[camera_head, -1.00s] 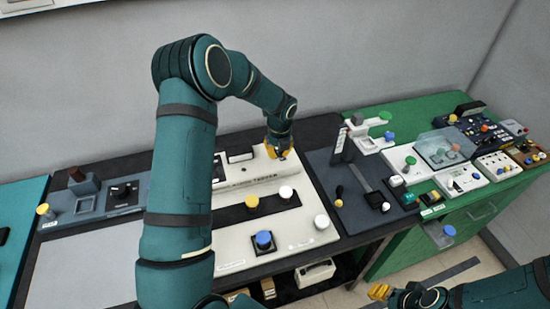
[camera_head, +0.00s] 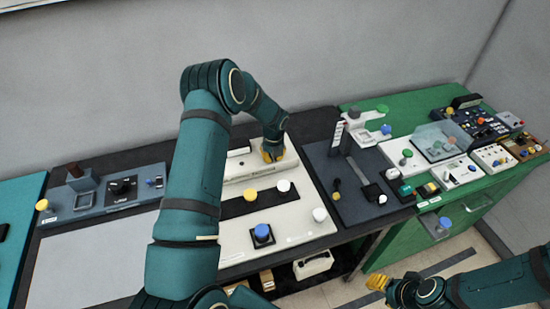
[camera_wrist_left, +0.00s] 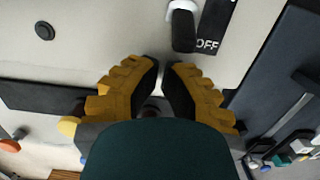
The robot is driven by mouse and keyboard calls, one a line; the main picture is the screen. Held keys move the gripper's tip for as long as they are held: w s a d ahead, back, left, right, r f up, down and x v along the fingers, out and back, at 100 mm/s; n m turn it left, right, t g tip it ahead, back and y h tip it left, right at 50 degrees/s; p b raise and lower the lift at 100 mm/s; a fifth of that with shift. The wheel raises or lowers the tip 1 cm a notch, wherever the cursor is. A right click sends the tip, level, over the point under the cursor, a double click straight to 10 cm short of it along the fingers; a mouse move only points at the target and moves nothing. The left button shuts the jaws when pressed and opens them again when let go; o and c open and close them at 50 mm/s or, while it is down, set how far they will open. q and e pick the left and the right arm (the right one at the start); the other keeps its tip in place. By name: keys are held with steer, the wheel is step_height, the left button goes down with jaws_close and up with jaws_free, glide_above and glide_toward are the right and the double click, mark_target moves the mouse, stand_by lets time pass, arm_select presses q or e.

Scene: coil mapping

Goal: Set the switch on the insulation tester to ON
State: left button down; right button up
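The insulation tester is a cream panel (camera_head: 300,232) with a black strip in the middle of the table. In the left wrist view, a black switch lever (camera_wrist_left: 184,32) on a white base lies beside a black label (camera_wrist_left: 213,30) reading OFF, its free end near that word. My left gripper (camera_wrist_left: 162,66) has yellow fingers with dark pads; its tips are close together, a narrow gap between them, with nothing seen held. The tips appear just short of the lever; contact cannot be told. In the head view the left gripper (camera_head: 272,152) hides the switch. My right gripper (camera_head: 378,282) is at lower right, away from the table.
Yellow (camera_head: 250,194), white (camera_head: 283,186) and blue (camera_head: 262,232) knobs stand on the tester. A dark panel (camera_head: 345,215) with a lever lies to its right, then a green bench (camera_head: 470,195) with several devices. A grey-blue unit (camera_head: 85,203) stands left.

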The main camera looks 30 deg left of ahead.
arm_select(q)
steer(key=shift+w+a+r, duration=0.25)
steer(key=shift+w+a, duration=0.15)
steer(key=shift+a, duration=0.05)
arm_select(e)
steer(key=shift+r, duration=0.15)
